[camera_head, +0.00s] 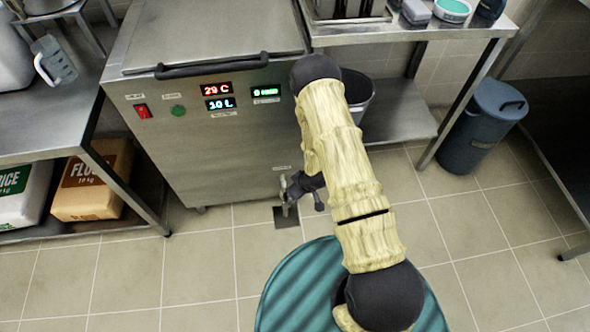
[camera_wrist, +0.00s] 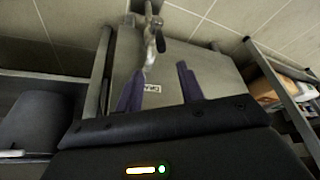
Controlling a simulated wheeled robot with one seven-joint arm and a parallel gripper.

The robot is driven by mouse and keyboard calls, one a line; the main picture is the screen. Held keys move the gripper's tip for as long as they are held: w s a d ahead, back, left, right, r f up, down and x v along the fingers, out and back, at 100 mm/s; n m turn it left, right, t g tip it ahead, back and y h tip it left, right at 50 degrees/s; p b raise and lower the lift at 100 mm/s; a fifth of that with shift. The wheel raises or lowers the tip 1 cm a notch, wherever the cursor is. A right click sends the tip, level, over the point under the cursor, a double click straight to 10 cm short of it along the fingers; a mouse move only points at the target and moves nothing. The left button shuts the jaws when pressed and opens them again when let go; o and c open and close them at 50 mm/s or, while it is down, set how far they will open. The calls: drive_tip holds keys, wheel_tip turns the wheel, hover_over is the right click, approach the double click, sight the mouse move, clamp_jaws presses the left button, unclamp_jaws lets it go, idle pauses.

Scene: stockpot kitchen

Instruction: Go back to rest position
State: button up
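My gripper (camera_wrist: 158,72) is open in the wrist view, its two purple fingers apart with nothing between them. It faces the steel front of a large kettle unit (camera_head: 235,140), near a small upside-down label (camera_wrist: 152,88). A metal drain valve (camera_wrist: 150,40) with a dark lever lies beyond the fingertips and apart from them. The valve also shows low on the unit in the head view (camera_head: 290,193). My arm stretches up across the head view and hides my gripper there.
Left stands a rack with a flour bag (camera_head: 95,182) and a rice bag (camera_head: 24,195). A steel table (camera_head: 400,32) is at the back right, with a dark bucket (camera_head: 359,92) under it. A blue lidded bin (camera_head: 481,125) stands right. Tiled floor (camera_head: 200,265) is open in front.

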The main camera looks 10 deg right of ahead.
drive_tip(key=shift+r, duration=0.1)
drive_tip(key=d+r+m+h, duration=0.1)
drive_tip(key=d+r+m, duration=0.15)
drive_tip(key=r, duration=0.75)
drive_tip(key=d+r+m+h, duration=0.1)
drive_tip(key=d+r, duration=0.2)
drive_tip(key=r, duration=0.8)
drive_tip(key=s+d+r+m+g, duration=0.1)
drive_tip(key=s+r+m, duration=0.2)
drive_tip(key=s+r, duration=1.1)
wheel_tip(320, 180, up, 26)
drive_tip(key=p, duration=2.5)
drive_tip(key=shift+w+d+h, duration=0.15)
drive_tip(key=shift+w+h, duration=0.25)
drive_tip(key=shift+w, duration=0.05)
